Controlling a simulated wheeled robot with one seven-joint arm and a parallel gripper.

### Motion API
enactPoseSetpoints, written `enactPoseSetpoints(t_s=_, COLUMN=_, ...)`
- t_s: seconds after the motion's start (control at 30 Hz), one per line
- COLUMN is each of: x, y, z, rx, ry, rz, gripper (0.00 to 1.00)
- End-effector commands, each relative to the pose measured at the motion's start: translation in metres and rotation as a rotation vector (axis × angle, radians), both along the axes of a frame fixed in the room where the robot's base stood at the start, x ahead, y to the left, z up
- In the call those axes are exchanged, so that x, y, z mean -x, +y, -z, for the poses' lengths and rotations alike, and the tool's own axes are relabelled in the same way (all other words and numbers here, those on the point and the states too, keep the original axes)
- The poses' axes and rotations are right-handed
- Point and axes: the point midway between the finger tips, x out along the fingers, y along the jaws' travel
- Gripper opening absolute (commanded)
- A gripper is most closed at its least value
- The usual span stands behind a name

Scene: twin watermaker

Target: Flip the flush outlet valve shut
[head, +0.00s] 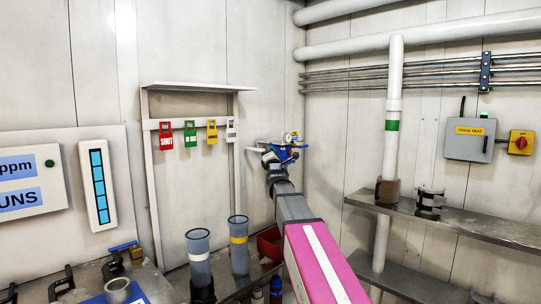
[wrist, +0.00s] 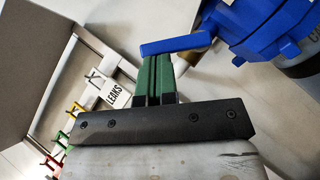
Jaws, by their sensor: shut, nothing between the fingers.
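A blue valve (head: 285,153), which I take to be the flush outlet valve, sits against the back wall near the corner, just beyond the end of my arm. In the wrist view its blue body (wrist: 275,32) fills the upper right, and its flat blue lever (wrist: 178,45) sticks out to the left. My gripper (wrist: 155,58) has its green fingers shut together and empty. The fingertips are right at the lever, which crosses the picture just past them; I cannot tell whether they touch it. In the head view my wrist hides the fingers and part of the valve.
Hanging tags, red (head: 166,135), green (head: 190,134), yellow (head: 212,132) and white (head: 231,131), hang on a rack left of the valve. Two clear cylinders (head: 199,258) stand below. A metal shelf (head: 455,224) and a white vertical pipe (head: 394,90) are at right.

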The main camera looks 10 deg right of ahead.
Motion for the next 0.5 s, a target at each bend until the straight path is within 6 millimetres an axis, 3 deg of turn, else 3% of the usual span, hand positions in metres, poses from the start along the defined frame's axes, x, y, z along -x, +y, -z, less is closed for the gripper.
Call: enactPoseSetpoints(t_s=0.5, x=-0.003, y=-0.004, z=-0.016, rx=-0.004, ry=0.003, rz=0.001, gripper=0.0)
